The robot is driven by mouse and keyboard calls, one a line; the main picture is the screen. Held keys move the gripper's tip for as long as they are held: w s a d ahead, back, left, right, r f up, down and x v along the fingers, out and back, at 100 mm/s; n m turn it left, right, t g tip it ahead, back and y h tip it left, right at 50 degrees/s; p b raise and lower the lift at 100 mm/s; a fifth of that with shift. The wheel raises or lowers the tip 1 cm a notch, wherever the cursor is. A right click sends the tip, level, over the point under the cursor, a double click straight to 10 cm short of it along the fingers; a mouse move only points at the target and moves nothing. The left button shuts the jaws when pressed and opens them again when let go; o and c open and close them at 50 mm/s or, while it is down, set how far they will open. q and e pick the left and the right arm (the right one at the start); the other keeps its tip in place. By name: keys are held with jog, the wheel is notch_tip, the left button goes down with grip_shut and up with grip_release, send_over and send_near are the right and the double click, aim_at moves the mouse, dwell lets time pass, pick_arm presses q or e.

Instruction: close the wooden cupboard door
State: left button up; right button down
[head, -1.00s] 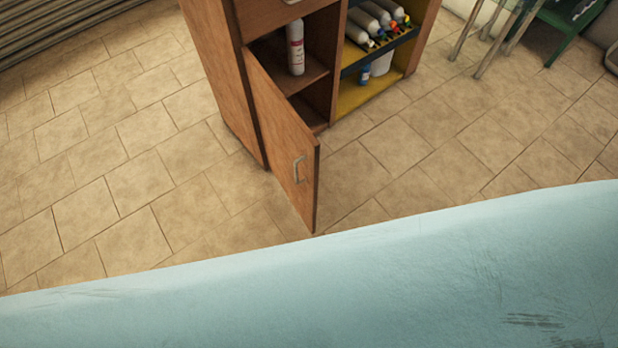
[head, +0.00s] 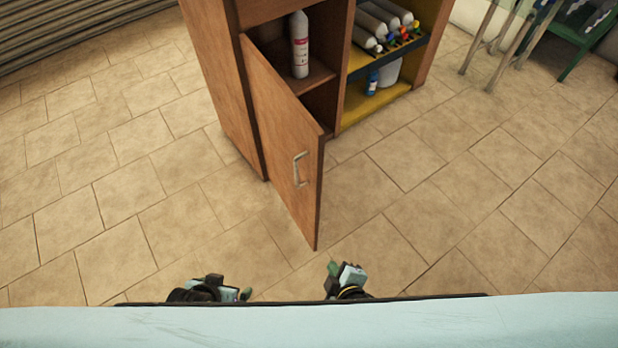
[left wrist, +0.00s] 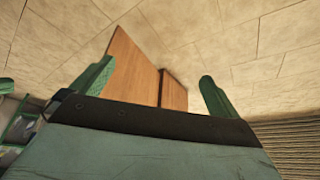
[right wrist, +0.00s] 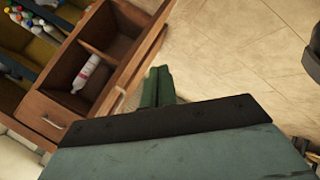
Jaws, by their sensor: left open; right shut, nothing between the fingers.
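The wooden cupboard door (head: 282,140) stands wide open in the head view, swung out toward me, with its metal handle (head: 300,168) on the face turned left. The cupboard (head: 215,75) is behind it. My left gripper (head: 232,292) is low in the head view, left of the door and apart from it. In the left wrist view its green fingers are spread (left wrist: 157,75), with a wooden panel beyond and nothing between them. My right gripper (head: 335,272) is just right of the door's near lower corner. In the right wrist view its fingers are together and empty (right wrist: 158,72).
A white bottle (head: 299,45) stands on the shelf inside the open compartment. A yellow bay (head: 375,104) beside it holds several bottles. A green stand (head: 585,38) is at the upper right. Tiled floor (head: 110,200) is clear on both sides of the door.

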jog(key=w+a+r+n+t+y+b, duration=0.1)
jog(key=w+a+r+n+t+b, duration=0.3)
jog(key=w+a+r+b, duration=0.4)
pick_arm(q)
jog(key=w+r+t+b, duration=0.3)
jog(key=r, duration=1)
jog(key=s+a+f+g+p, duration=0.1)
jog(key=s+f+g+p, duration=0.1)
jog(key=s+f+g, duration=0.1)
jog(key=shift+s+a+g+y, duration=0.35)
jog(key=shift+s+g, duration=0.25)
jog(key=shift+s, duration=0.7)
pick_arm(e)
notch_tip(320, 180, up, 11)
jog(key=n+t, duration=0.3)
jog(key=t, duration=0.1)
send_over(309, 163)
jog(key=a+v, duration=0.1)
jog(key=v, duration=0.3)
jog(key=shift+f+y, duration=0.15)
jog(key=shift+y, duration=0.15)
